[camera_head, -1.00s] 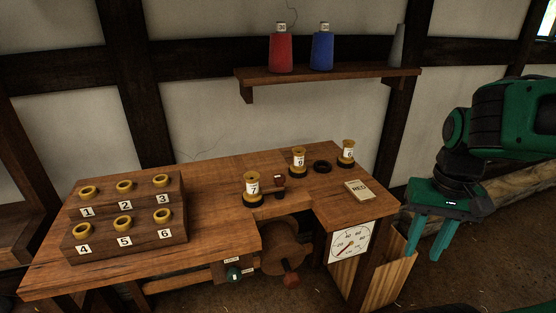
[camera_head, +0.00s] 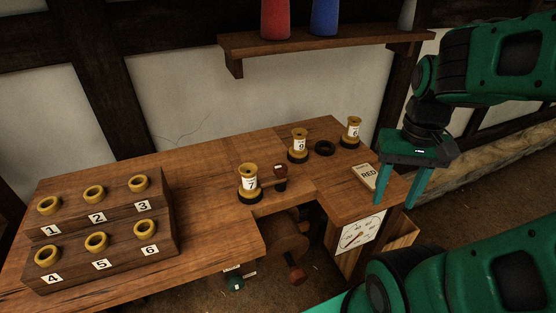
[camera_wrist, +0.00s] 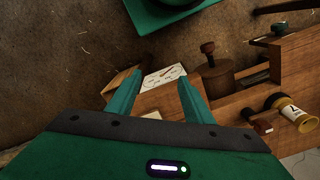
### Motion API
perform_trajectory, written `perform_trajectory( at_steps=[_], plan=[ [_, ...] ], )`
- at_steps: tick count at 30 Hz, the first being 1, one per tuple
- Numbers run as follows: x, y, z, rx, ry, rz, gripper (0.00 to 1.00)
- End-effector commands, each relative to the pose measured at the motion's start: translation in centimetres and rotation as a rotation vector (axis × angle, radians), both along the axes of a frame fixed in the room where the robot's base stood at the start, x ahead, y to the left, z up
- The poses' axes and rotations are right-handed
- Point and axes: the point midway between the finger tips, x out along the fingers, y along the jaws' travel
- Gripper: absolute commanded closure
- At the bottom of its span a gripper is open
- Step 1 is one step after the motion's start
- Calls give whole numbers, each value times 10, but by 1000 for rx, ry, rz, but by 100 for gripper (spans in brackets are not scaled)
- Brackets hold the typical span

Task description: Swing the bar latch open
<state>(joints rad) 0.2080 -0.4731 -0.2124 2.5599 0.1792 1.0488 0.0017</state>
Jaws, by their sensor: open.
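A short bar with a dark red knob (camera_head: 281,172) stands on the bench beside the spool labelled 7 (camera_head: 248,180); it looks like the bar latch, but I cannot be sure. The knob shows at the lower right in the wrist view (camera_wrist: 262,127), next to the same spool (camera_wrist: 291,112). My gripper (camera_head: 395,203) is open and empty, fingers pointing down, at the bench's right end beside the RED block (camera_head: 368,177). It is well to the right of the knob. In the wrist view its fingers (camera_wrist: 161,78) frame the dial (camera_wrist: 163,75).
More spools (camera_head: 299,146) and a dark ring (camera_head: 324,148) stand on the bench. A numbered rack (camera_head: 100,232) fills its left. A wooden drum with a crank (camera_head: 290,240) sits in the front recess, beside a green knob (camera_head: 236,284). A shelf (camera_head: 320,42) hangs above.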

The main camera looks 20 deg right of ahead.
Motion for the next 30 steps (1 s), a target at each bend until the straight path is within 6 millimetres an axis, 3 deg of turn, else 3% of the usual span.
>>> perform_trajectory(
  at_steps=[2, 4, 8, 12, 15, 18, 23, 30],
  plan=[
    [1, 2, 9, -6, -16, -10, 52],
    [20, 6, 18, -14, -15, -28, 52],
    [80, 29, 41, -31, -15, -79, 52],
    [147, 76, 63, -35, -20, -140, 52],
    [183, 115, 73, -28, -19, -176, 52],
    [206, 146, 79, -22, -20, -204, 52],
    [221, 172, 80, -14, -16, -228, 52],
    [221, 175, 53, -14, -13, -232, 52]
  ],
)
